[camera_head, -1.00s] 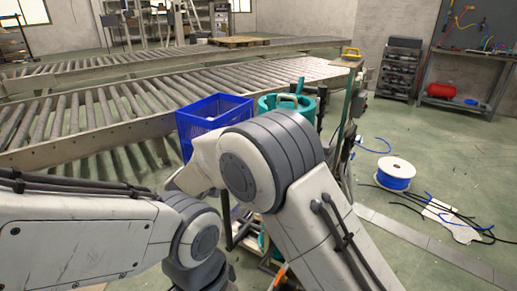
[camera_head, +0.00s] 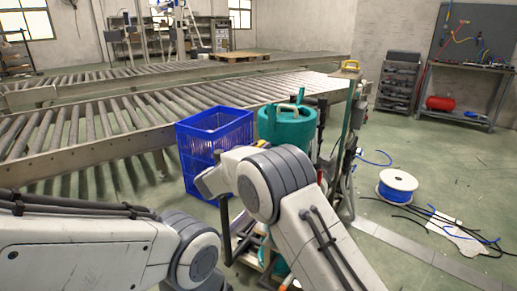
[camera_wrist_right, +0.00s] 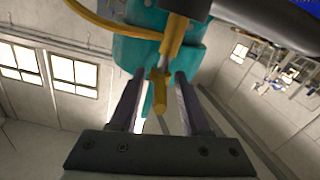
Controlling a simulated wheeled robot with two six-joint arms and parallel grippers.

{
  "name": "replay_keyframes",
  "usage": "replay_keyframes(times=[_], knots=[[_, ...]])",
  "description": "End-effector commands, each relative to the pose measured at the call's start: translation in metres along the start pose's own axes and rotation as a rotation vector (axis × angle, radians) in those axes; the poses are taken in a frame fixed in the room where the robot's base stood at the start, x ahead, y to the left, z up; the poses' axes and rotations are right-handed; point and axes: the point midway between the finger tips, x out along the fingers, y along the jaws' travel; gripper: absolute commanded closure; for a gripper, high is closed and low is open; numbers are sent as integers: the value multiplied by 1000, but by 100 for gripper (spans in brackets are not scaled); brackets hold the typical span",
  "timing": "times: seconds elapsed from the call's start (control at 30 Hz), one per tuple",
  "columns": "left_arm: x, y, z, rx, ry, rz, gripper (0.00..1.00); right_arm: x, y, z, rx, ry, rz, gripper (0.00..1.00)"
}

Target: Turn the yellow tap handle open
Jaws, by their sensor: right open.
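In the right wrist view, a yellow tap handle (camera_wrist_right: 160,94) points toward the camera from a yellow stem in front of a teal body (camera_wrist_right: 130,55). My right gripper (camera_wrist_right: 158,76) has its two fingers apart, one on each side of the handle. A gap shows on both sides, so the handle is not clamped. In the head view, my right arm's elbow stands in front of a teal tank (camera_head: 287,128), and the tap cannot be made out there. My left arm enters from the left, but its gripper is out of the picture.
A blue crate (camera_head: 205,135) stands left of the teal tank, beside the roller conveyor (camera_head: 90,125). A post with hoses is right of the tank. A cable spool (camera_head: 397,183) and loose cables lie on the floor at right. A yellow hose (camera_wrist_right: 110,25) crosses the wrist view's top.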

Motion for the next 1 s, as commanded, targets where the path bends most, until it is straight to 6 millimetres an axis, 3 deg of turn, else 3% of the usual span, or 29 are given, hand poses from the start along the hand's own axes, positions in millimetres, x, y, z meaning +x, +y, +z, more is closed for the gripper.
replay_keyframes(times=[0.27, 0.3, 0.4, 0.43, 0.77, 1.0], knots=[[0, 0, 0, 0, 0, 0, 50, 2, 0, 0, 0, 0, -1, 53], [0, 0, 0, 0, 0, 0, 50, 2, 0, 0, 0, 0, -1, 57], [0, 0, 0, 0, 0, 0, 50, 2, 0, 0, 0, 0, -1, 95], [0, 0, 0, 0, 0, 0, 50, 2, 0, 0, 0, 0, 0, 100], [1, 0, 0, 0, 0, 0, 50, 3, 2, 1, -2, 3, -21, 100], [6, 0, 0, 0, 0, 0, 50, 3, 6, 3, -3, 24, -132, 100]])
